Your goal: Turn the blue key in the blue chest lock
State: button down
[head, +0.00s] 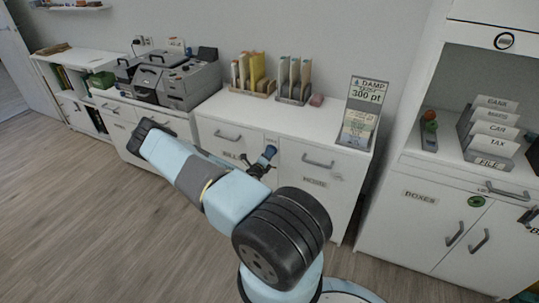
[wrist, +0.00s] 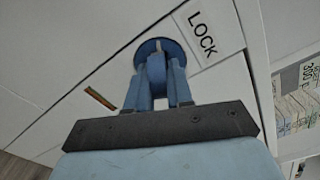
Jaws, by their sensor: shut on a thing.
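In the wrist view, a round blue lock (wrist: 147,46) sits in the white cabinet front beside a label reading LOCK (wrist: 202,32). The blue key (wrist: 157,72) stands out from the lock, between my gripper's blue fingers. My gripper (wrist: 158,80) is shut on the key, close in front of the lock. The fingers and key hide part of the lock, and similar blue colours make their edges hard to separate. In the head view, my gripper (head: 264,160) is at the white cabinet front between two drawers; the lock and key cannot be told apart there.
A dark slot with a brass-coloured strip (wrist: 100,98) is left of the gripper in the wrist view. Drawer handles (head: 318,160) flank the gripper. Folder racks (head: 295,80) and a sign stand (head: 363,112) are on the cabinet top. Open floor lies at left.

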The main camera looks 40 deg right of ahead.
jog(key=shift+w+n, duration=0.1)
jog(key=shift+n, duration=0.8)
jog(key=n, duration=0.3)
jog(key=shift+r, duration=0.1)
jog(key=c, duration=0.9)
grip_release()
jog(key=shift+d, duration=0.1)
jog(key=shift+v, duration=3.1)
jog(key=v, duration=1.3)
jog(key=shift+a, duration=0.35)
